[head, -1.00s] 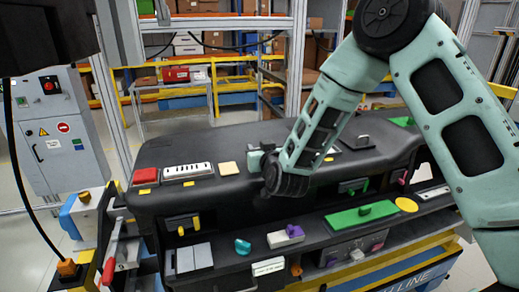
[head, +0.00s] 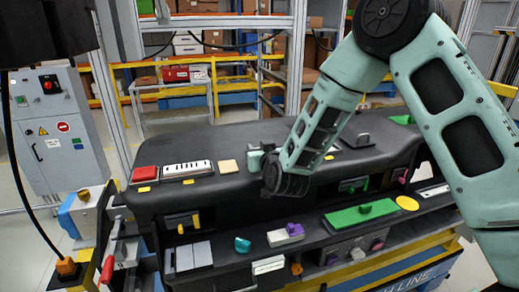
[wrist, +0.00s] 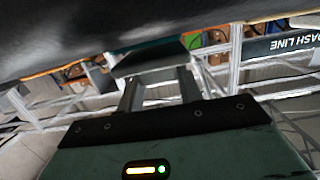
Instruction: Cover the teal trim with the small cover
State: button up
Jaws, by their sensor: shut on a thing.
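In the wrist view the two fingers of my gripper (wrist: 160,90) are shut on a dark flat piece (wrist: 150,64), which I take for the small cover. A dark teal strip (wrist: 160,45) shows along its upper edge; I cannot tell whether it is the trim or whether they touch. In the head view my gripper is mostly hidden behind my arm, at the black dashboard module (head: 230,140). A small rounded teal piece (head: 242,245) sits on the module's lower shelf, left of a white block with a purple knob (head: 286,235).
The module's top carries a red block (head: 145,174), a white slotted strip (head: 187,169), a cream tile (head: 229,166) and a black knobbed piece (head: 358,140). A green knobbed plate (head: 345,217) and a yellow disc (head: 407,203) lie lower right. A grey cabinet (head: 58,135) stands left.

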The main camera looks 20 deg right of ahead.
jog(key=shift+f+b, duration=0.45)
dwell(0.4)
jog(key=o, duration=1)
jog(key=shift+o, duration=0.2)
jog(key=s+r+b, duration=0.1)
jog(key=s+b, duration=0.7)
jog(key=s, duration=0.4)
jog(key=shift+r, duration=0.2)
jog(key=s+b, duration=0.2)
jog(key=b, duration=0.2)
jog(key=s+r+b, duration=0.1)
jog(key=s+b, duration=0.2)
jog(key=b, duration=0.1)
jog(key=shift+s+r+b, duration=0.1)
jog(key=shift+b, duration=0.3)
